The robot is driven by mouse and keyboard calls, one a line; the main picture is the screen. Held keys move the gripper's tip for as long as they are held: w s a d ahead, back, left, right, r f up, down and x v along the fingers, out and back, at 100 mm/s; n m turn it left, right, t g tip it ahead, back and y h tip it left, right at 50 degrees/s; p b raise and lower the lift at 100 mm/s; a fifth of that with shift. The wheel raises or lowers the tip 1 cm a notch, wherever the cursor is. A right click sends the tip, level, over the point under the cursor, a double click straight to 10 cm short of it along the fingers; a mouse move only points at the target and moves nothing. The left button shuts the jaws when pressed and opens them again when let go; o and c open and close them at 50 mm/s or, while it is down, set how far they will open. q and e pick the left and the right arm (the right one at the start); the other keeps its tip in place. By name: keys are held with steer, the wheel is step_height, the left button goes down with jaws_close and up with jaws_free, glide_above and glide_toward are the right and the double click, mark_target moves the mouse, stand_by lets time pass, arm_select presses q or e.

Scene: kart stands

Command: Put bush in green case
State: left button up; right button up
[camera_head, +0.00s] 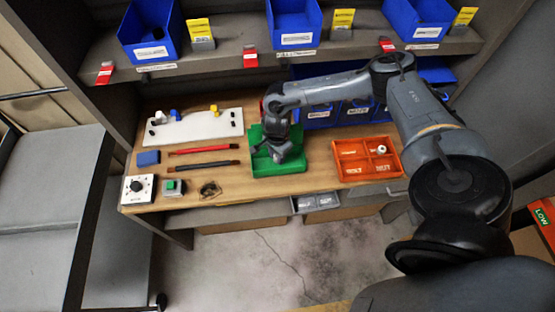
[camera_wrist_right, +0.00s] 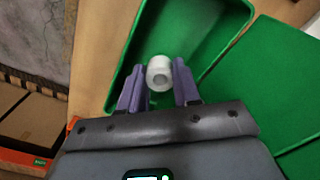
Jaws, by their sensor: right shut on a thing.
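The green case (camera_head: 275,169) lies open on the wooden bench; its open tray (camera_wrist_right: 207,28) also shows in the right wrist view, with a flat green part beside it. My right gripper (camera_head: 284,153) is over the case. In the wrist view, the purple fingers of my right gripper (camera_wrist_right: 159,84) are shut on a small white ring-shaped bush (camera_wrist_right: 160,70). The bush appears over the tray; its exact height above the floor of the tray is hard to tell. In the head view my gripper hides the bush. My left gripper is not in view.
An orange divided bin (camera_head: 367,158) holds a white part right of the case. A red tool (camera_head: 203,151), a dark tool (camera_head: 207,166), a blue block (camera_head: 148,158) and a white board (camera_head: 195,126) lie to the left. Blue bins (camera_head: 294,22) stand on the shelf above.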

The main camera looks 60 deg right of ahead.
step_height(320, 180, down, 4)
steer(key=shift+r, duration=0.15)
stand_by(0.3)
steer(key=shift+f, duration=0.25)
steer(key=o, duration=0.7)
steer(key=shift+r, duration=0.1)
